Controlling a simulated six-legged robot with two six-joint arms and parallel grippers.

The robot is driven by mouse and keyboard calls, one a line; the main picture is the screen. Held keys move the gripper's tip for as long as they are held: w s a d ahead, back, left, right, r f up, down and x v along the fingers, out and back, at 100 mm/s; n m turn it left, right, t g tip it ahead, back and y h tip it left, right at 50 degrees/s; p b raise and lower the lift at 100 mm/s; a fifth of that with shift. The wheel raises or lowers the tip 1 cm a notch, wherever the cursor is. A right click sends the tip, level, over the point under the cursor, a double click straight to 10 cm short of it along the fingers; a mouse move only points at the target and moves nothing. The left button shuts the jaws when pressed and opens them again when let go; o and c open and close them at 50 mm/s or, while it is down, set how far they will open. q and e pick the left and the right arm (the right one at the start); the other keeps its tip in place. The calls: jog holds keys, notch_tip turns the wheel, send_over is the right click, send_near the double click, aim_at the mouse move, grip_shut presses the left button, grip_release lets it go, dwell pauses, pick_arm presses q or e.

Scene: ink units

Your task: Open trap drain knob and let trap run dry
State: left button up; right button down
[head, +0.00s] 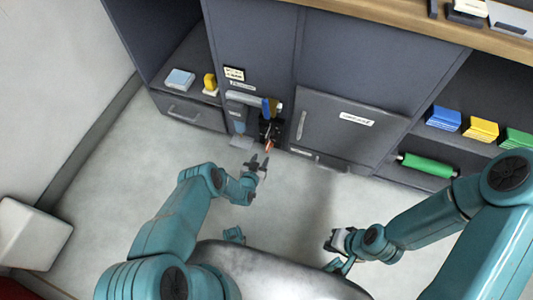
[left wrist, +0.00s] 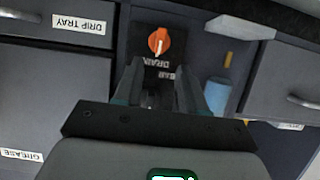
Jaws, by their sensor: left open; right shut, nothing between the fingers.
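The orange drain knob (left wrist: 158,41) is on a dark panel with a label reading DRAIN in the left wrist view. It shows as a small orange spot (head: 268,145) low in the cabinet recess in the head view. My left gripper (head: 257,163) is open and empty, just in front of the knob and apart from it. In the left wrist view its fingers (left wrist: 160,82) point toward the knob. My right gripper (head: 333,241) is shut and empty, low over the floor, well away from the cabinet. No liquid is visible.
A blue bottle (left wrist: 218,92) stands beside the knob panel. A DRIP TRAY label (left wrist: 78,25) marks a nearby cabinet front. Shelves on the right hold blue (head: 444,118) and yellow (head: 481,129) stacks and a green roll (head: 427,165). Open floor lies before the cabinets.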

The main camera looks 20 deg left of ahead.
aim_at(267, 150)
pick_arm(q)
jog(key=b+x, duration=0.1)
jog(key=x, duration=0.1)
jog(key=b+x, duration=0.1)
jog(key=x, duration=0.1)
jog(key=b+x, duration=0.2)
jog(key=x, duration=0.1)
jog(key=shift+s+f, duration=0.15)
jog(key=shift+f, duration=0.1)
jog(key=shift+w+d+b, duration=0.1)
jog(key=shift+w+b, duration=0.2)
jog(key=shift+w, duration=0.25)
jog(key=shift+r, duration=0.1)
grip_shut()
